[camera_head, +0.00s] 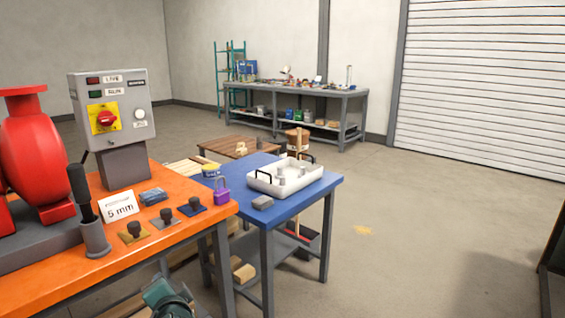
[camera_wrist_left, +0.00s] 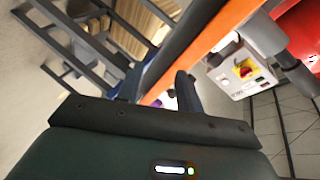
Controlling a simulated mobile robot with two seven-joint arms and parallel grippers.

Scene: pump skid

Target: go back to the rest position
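In the left wrist view the dark body of my left gripper (camera_wrist_left: 165,100) fills the bottom, with a small lit indicator on it. I see nothing clearly held. In the head view a teal and dark part at the bottom edge may be my left arm; its fingertips do not show. My right gripper is in neither view.
A blue table (camera_head: 312,190) holds a white tray (camera_head: 285,187). Open floor (camera_head: 420,230) lies right.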

